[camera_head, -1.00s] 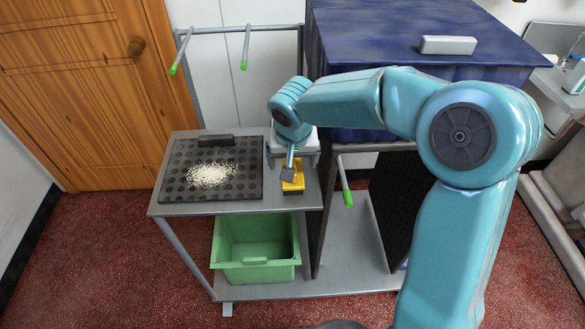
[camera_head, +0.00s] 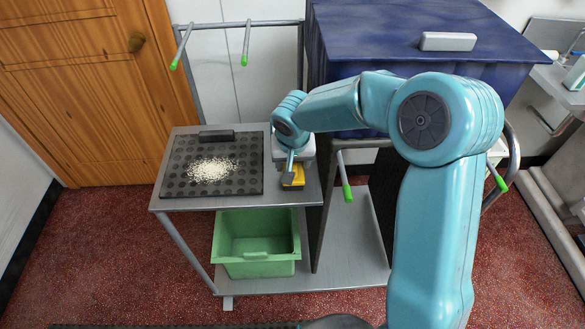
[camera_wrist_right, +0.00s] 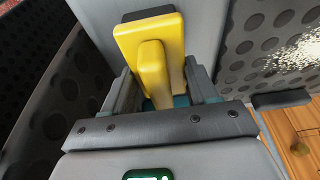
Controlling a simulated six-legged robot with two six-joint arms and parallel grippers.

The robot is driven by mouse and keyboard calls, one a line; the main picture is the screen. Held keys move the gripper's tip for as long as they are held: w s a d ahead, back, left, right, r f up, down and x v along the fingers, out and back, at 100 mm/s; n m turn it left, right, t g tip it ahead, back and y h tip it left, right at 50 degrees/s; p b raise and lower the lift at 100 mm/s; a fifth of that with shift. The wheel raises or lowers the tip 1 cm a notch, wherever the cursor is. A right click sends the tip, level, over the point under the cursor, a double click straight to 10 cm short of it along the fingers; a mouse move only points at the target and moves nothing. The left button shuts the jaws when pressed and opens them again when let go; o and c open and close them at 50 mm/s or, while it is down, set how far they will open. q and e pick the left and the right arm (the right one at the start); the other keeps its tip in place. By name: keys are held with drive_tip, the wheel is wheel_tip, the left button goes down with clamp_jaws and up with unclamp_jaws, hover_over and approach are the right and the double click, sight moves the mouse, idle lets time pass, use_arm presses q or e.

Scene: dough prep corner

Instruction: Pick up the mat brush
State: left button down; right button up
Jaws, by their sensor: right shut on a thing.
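The mat brush is yellow; it shows at the right end of the small grey table in the head view (camera_head: 297,177), partly hidden by my gripper. My right gripper (camera_head: 288,178) comes down on it from above. In the right wrist view the brush (camera_wrist_right: 135,35) has a yellow block and a raised yellow handle. The jaws of my right gripper (camera_wrist_right: 162,88) are shut on that handle. I cannot tell whether the brush still touches the tabletop. My left gripper is not in view.
A dark dimpled mat (camera_head: 180,180) with a pile of pale crumbs (camera_head: 212,169) and a dark block (camera_head: 216,136) lies left of the brush. A green bin (camera_head: 256,268) stands on the lower shelf. A blue-covered unit (camera_head: 410,45) stands behind my arm.

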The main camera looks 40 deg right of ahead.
drive_tip(key=shift+w+a+r+b, duration=0.15)
drive_tip(key=shift+w+r+b, duration=0.05)
drive_tip(key=shift+r+b, duration=0.25)
drive_tip(key=r, duration=0.6)
drive_tip(key=shift+w+a, duration=0.1)
drive_tip(key=shift+a, duration=0.2)
drive_tip(key=w+a, duration=0.5)
drive_tip(key=a, duration=0.3)
drive_tip(key=w+a+b, duration=0.1)
drive_tip(key=w+a, duration=0.4)
drive_tip(key=a, duration=0.3)
drive_tip(key=shift+a, duration=0.1)
